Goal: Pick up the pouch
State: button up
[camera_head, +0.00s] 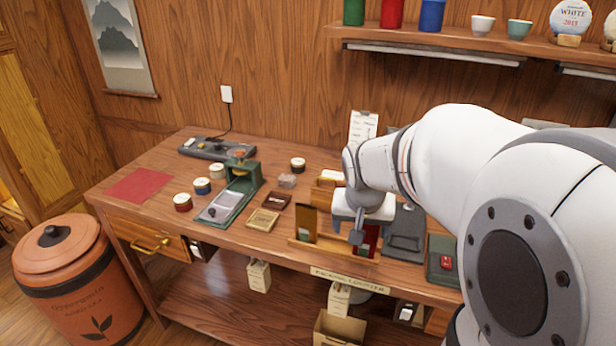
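A wooden rack (335,248) stands at the front edge of the counter. It holds a brown upright packet (306,222) on its left and a dark red upright packet (371,236) on its right. Both look like pouches, and I cannot tell which one is meant. My gripper (356,236) points down at the right end of the rack. It overlaps the red packet in the picture and hides part of it. The fingers are small and seen edge-on, so I cannot tell whether they are open or touch the packet.
The wooden counter (160,215) carries a red cloth (138,185), several small round tins, a green press (238,190) and a grey tray-like item (405,235) right of my gripper. A shelf (450,40) with canisters and cups runs above.

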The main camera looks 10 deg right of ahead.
jog(key=m, duration=0.2)
send_over(366, 239)
jog(key=s, duration=0.1)
jog(key=shift+h, duration=0.3)
jog(key=x, duration=0.5)
jog(key=p+x, duration=0.1)
jog(key=x, duration=0.1)
jog(key=shift+w+a+f, duration=0.2)
jog(key=shift+w+f, duration=0.1)
jog(key=shift+w, duration=0.05)
jog(key=c, duration=1.3)
